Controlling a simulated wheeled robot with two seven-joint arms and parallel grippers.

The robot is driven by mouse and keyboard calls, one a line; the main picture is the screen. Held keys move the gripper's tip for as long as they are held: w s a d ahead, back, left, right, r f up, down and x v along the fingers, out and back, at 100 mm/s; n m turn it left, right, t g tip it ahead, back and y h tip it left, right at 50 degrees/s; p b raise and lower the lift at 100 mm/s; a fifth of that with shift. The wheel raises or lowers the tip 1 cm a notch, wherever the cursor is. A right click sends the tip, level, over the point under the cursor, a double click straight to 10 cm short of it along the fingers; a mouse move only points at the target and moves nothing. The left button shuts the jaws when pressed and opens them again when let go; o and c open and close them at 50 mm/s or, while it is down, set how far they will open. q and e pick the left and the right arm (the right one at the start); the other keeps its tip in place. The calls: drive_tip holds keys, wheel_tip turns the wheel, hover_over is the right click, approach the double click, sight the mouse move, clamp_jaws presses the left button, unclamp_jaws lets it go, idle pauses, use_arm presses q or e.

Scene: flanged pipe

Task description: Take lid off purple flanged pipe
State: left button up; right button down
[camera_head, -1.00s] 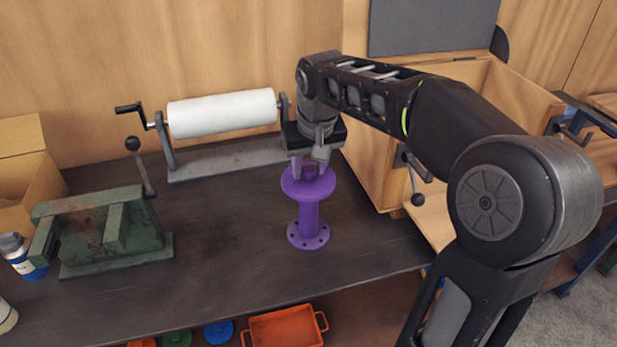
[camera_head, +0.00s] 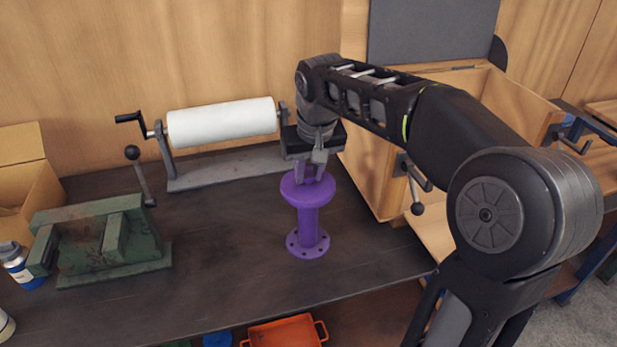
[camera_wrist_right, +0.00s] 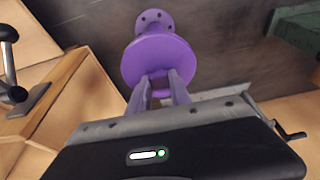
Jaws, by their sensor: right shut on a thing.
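The purple flanged pipe (camera_head: 308,222) stands upright on the dark workbench, its round bolted flange at the bottom. The purple lid (camera_head: 300,190) is a wide disc on its top. My right gripper (camera_head: 311,177) comes down from above and is shut on the lid's raised middle part, which the fingers mostly hide. In the right wrist view the fingers (camera_wrist_right: 158,78) reach onto the lid (camera_wrist_right: 155,60), with the pipe's bottom flange (camera_wrist_right: 154,20) behind it. I see no clear gap between lid and pipe. My left gripper is not in view.
A green vise (camera_head: 100,240) stands at the left, near a cardboard box (camera_head: 28,180). A white roll on a crank stand (camera_head: 222,122) is behind the pipe. A wooden box (camera_head: 372,170) stands right. An orange tray (camera_head: 285,332) sits below the bench's front edge.

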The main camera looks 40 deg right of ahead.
sight(309, 175)
wheel_tip(309, 175, up, 9)
idle(0.3)
idle(0.6)
